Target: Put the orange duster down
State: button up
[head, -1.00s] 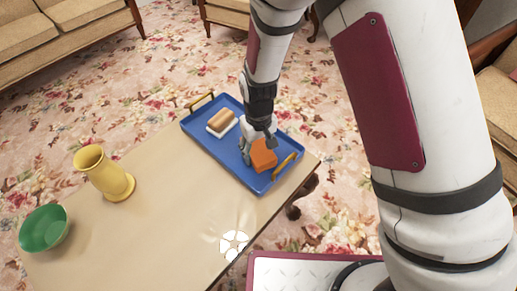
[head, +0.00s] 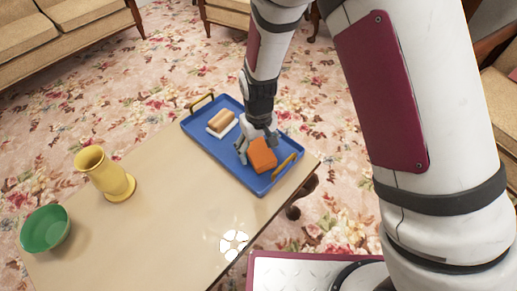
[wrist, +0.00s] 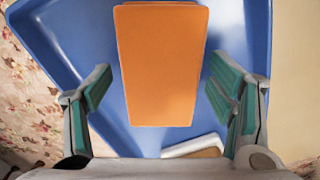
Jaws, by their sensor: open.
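The orange duster (head: 262,155), a plain block, lies on the blue tray (head: 225,162) near its right end. In the wrist view the duster (wrist: 162,65) sits between my fingers, with blue tray floor showing on both sides of it. My gripper (head: 257,144) is open, low over the tray just behind the duster. Its green-padded fingers (wrist: 158,92) stand clear of the duster. The duster's underside is hidden.
A brown-topped, white-based block (head: 221,122) lies in the tray's left half. The tray has brass handles and stands on a beige table (head: 165,222). A yellow vase (head: 106,175) and green bowl (head: 45,229) stand at the left. The table's middle is clear.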

notch_tip(320, 180, up, 11)
jog(key=p, duration=0.3)
notch_tip(320, 180, up, 12)
jog(key=m, duration=0.2)
send_over(260, 149)
jog(key=s+d, duration=0.4)
jog(key=d, duration=0.3)
jog(key=s+d+r+m, duration=0.1)
jog(key=s+d+r, duration=0.5)
jog(key=r, duration=0.1)
jog(key=s+d+r+m, duration=0.1)
jog(key=s+d, duration=0.3)
jog(key=s, duration=0.5)
jog(key=s+d+r+m, duration=0.2)
jog(key=s+d+r, duration=0.1)
jog(key=s, duration=0.7)
jog(key=shift+d+r, duration=0.4)
jog(key=shift+d, duration=0.2)
